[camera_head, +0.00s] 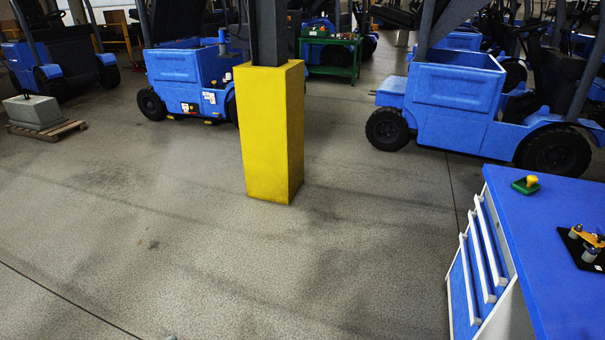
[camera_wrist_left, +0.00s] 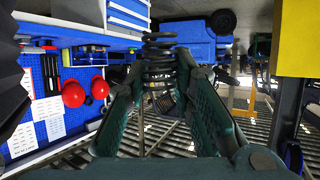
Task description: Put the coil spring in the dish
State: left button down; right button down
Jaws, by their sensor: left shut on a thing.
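In the left wrist view, the dark coil spring (camera_wrist_left: 160,52) is between the fingertips of my left gripper (camera_wrist_left: 160,75). The gripper is shut on it, and part of the coil sticks out past the tips. The spring is held clear of any surface that I can make out. I cannot make out a dish for certain. A small green piece with a yellow knob (camera_head: 526,184) lies on the blue bench top (camera_head: 550,225) at the right of the head view.
The bench has white-handled drawers (camera_head: 482,255). A black plate with orange and metal parts (camera_head: 590,245) lies on its top. A yellow-clad pillar (camera_head: 268,130) stands mid-floor. Blue forklifts (camera_head: 455,95) stand behind. The wrist view, seemingly upside down, shows red ear muffs (camera_wrist_left: 74,94).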

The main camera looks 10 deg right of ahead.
aim_at(522, 190)
jog(key=i, duration=0.85)
jog(key=z, duration=1.7)
jog(key=i, duration=1.55)
jog(key=z, duration=1.65)
